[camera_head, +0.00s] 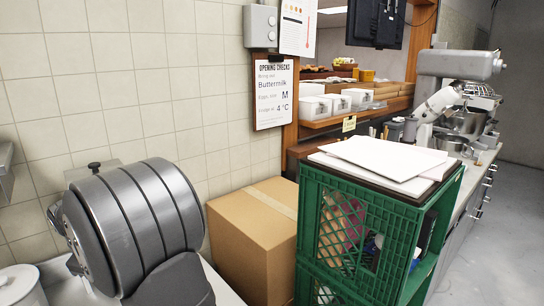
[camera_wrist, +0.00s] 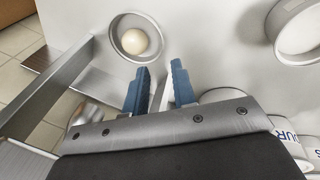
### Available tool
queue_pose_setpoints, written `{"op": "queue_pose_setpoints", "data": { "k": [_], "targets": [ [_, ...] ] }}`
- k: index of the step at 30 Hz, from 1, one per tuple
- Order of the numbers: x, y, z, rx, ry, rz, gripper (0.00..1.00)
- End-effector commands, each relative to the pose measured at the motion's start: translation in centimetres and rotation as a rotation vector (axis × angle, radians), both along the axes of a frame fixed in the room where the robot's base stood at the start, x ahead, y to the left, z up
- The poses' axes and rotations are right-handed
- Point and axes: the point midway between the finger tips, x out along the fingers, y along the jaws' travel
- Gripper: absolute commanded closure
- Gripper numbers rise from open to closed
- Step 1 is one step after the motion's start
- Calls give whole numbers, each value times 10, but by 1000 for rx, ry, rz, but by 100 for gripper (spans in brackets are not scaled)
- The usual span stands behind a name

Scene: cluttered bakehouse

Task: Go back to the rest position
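My gripper (camera_wrist: 160,80) shows in the wrist view with its two blue fingertips apart. No object is visibly held between them. A small round bowl (camera_wrist: 117,50) with a pale ball (camera_wrist: 134,41) in it lies on the light surface beyond the left fingertip. The gripper is apart from the bowl in the picture; its height above the surface is hard to tell. I cannot make out my gripper in the head view.
White round containers with lettering (camera_wrist: 285,140) stand close at the lower right of the wrist view. A white ring-shaped vessel (camera_wrist: 280,45) is at upper right. A metal bar (camera_wrist: 50,88) runs at left. The head view shows green crates (camera_head: 335,225) and a cardboard box (camera_head: 245,245).

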Motion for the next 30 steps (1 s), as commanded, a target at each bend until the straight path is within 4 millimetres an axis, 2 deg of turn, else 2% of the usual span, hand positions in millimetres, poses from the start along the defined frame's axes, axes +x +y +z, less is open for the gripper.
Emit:
{"op": "queue_pose_setpoints", "data": {
  "k": [3, 18, 21, 30],
  "targets": [
    [6, 1, -25, -5, 3, 0, 76],
    [31, 9, -123, -4, 2, -2, 76],
    [25, 4, -104, 2, -1, 0, 76],
    [25, 4, -43, 3, -2, 1, 76]
  ]
}}
